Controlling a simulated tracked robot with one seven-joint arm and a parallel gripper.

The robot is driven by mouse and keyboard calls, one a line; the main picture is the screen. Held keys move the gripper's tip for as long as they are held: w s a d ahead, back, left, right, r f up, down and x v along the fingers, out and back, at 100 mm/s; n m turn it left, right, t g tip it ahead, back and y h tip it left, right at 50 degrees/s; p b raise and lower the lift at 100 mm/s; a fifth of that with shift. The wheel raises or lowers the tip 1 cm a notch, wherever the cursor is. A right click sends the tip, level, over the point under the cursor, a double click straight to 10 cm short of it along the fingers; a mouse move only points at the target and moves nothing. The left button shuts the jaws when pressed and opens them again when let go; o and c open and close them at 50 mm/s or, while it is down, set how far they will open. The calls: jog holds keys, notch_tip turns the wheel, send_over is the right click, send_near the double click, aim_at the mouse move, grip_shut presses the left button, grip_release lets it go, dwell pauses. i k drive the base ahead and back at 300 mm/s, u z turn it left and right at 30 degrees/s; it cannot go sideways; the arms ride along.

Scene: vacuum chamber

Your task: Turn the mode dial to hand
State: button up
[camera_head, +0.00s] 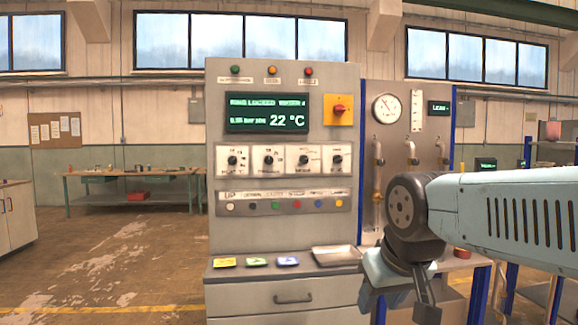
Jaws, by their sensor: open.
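The grey control cabinet (218,135) stands in the middle. A row of several white dial plates with black knobs crosses its front below the display. These include a far left dial (232,160), a dial third from the left (303,160) and a far right dial (337,160). Their labels are too small to read surely, so I cannot tell which is the mode dial or where it points. My gripper (397,300) is open and empty, at the lower right, pointing down. It is apart from the dials, lower and to their right.
A green-lit display (267,112) reads 22 °C. A red knob on a yellow plate (339,110) sits beside it. Coloured buttons (297,204) run below the dials. A ledge holds coloured cards (257,262) and a metal tray (337,256). A gauge panel (405,150) stands right. Left floor is clear.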

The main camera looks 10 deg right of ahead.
aim_at(303, 159)
jog(key=z, duration=0.15)
jog(key=i, duration=0.9)
jog(key=u, duration=0.05)
